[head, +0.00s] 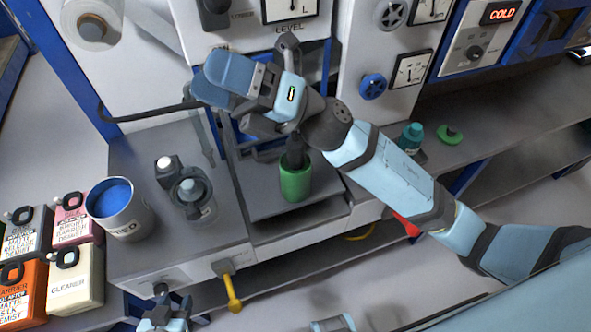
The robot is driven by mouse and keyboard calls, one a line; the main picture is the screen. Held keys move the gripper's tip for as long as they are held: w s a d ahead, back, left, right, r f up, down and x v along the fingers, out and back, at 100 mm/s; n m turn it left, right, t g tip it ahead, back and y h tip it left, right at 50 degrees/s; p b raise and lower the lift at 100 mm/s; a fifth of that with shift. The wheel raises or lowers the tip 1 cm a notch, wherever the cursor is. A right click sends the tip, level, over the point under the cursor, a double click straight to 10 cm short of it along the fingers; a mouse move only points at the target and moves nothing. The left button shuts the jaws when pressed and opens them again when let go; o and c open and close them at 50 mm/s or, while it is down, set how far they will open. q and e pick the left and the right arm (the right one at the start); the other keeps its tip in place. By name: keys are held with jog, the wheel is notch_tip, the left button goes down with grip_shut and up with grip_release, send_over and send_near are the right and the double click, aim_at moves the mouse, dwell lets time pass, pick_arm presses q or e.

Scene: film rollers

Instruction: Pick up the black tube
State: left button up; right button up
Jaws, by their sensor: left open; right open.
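A dark upright piece (295,152), which looks like the black tube, stands in the mouth of a green cup (295,182). The cup is on the grey platform at the centre. My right gripper (272,140) is open just above and beside the cup, at the end of the arm reaching in from the right. Its hand and wrist hide its fingertips, so I cannot tell whether it touches the dark piece. My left gripper (164,312) is open at the bottom edge, below the grey bench front and apart from the cup.
A silver can with blue contents (119,207) and several labelled containers (72,275) stand at the left. A clear vessel with a dark collar (191,190) is left of the platform. A yellow handle (232,290) juts from the bench front. A teal bottle (411,137) sits on the right shelf.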

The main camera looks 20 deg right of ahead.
jog(key=s+a+f+n+g+h, duration=0.1)
jog(key=s+a+n+g+h, duration=0.2)
jog(key=n+g, duration=0.55)
jog(key=n+t+h, duration=0.3)
jog(key=n+h, duration=0.7)
jog(key=h, duration=1.1)
send_over(295, 148)
jog(key=w, duration=0.2)
notch_tip(295, 148, down, 11)
jog(key=f, duration=0.7)
jog(key=shift+s+d+f, duration=0.1)
jog(key=shift+s+f, duration=0.1)
jog(key=f, duration=0.1)
jog(key=f+p, duration=0.1)
jog(key=f, duration=0.2)
jog(key=shift+d+f, duration=0.25)
jog(key=shift+f, duration=0.55)
jog(key=c, duration=1)
